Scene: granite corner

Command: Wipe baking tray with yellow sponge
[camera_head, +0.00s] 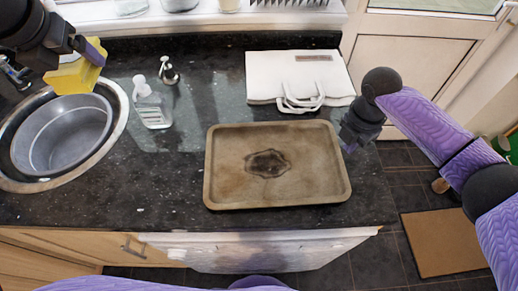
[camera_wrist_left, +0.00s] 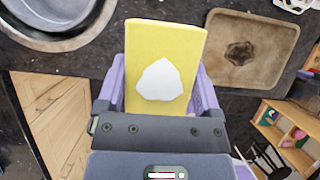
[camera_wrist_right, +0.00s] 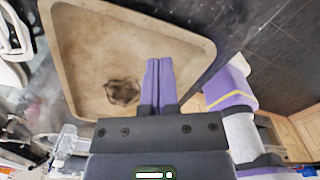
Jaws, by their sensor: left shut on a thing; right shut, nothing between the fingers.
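The baking tray (camera_head: 228,180) lies flat on the dark counter, light brown with a dark stain (camera_head: 266,163) near its middle. It also shows in the left wrist view (camera_wrist_left: 272,32) and in the right wrist view (camera_wrist_right: 150,28). My left gripper (camera_head: 90,52) is shut on the yellow sponge (camera_head: 72,77) and holds it above the sink's rim. In the left wrist view the sponge (camera_wrist_left: 165,45) has a white patch on its face. My right gripper (camera_head: 352,138) is shut and empty at the tray's right edge. Its closed fingertips (camera_wrist_right: 158,65) show over the tray in the right wrist view.
A round sink with a metal basin (camera_head: 62,135) is at the left. A white bag (camera_head: 290,75) lies behind the tray.

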